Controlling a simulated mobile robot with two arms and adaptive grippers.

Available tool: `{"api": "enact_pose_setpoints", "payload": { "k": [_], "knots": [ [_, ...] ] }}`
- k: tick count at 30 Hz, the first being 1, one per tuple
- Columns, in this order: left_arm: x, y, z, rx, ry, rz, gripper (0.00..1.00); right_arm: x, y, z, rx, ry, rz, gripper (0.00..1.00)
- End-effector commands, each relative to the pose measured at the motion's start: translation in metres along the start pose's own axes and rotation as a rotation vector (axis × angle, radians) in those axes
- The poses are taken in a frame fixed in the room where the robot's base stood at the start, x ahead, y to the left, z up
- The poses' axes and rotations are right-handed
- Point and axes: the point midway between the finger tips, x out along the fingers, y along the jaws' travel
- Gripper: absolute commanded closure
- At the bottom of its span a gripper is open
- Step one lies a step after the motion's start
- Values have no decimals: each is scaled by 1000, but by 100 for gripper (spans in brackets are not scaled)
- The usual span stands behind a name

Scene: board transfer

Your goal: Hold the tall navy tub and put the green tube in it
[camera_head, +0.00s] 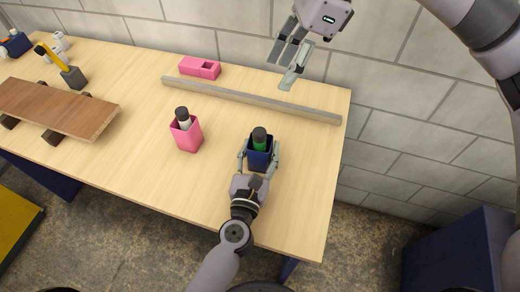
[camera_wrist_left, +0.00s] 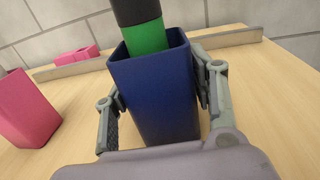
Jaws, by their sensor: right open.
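The tall navy tub (camera_head: 259,158) stands upright on the table near its right end. My left gripper (camera_head: 259,164) has a finger on each side of the tub and is shut on it; the tub fills the middle of the left wrist view (camera_wrist_left: 155,95). The green tube (camera_head: 260,144), with a black cap, stands in the tub with its upper part above the rim; it also shows in the left wrist view (camera_wrist_left: 146,38). Its lower end is hidden in the tub. My right gripper (camera_head: 291,63) is open and empty, above and behind the tub.
A pink tub (camera_head: 187,136) with a white, dark-capped tube stands left of the navy tub. A wooden board (camera_head: 55,107) on dark supports lies at the left.

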Motion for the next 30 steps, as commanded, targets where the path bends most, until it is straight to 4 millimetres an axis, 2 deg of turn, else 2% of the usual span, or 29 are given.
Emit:
{"api": "enact_pose_setpoints", "payload": {
  "k": [7,18,23,30],
  "knots": [
    [0,0,0,0,0,0,29,0,0,0,0,0,0,51],
    [-4,0,-1,2,1,0,29,0,0,0,0,0,0,51],
    [-28,0,-1,3,3,-2,29,0,0,0,0,0,0,51],
    [-80,0,-2,4,4,-3,29,0,0,0,0,0,0,51]
  ]
}}
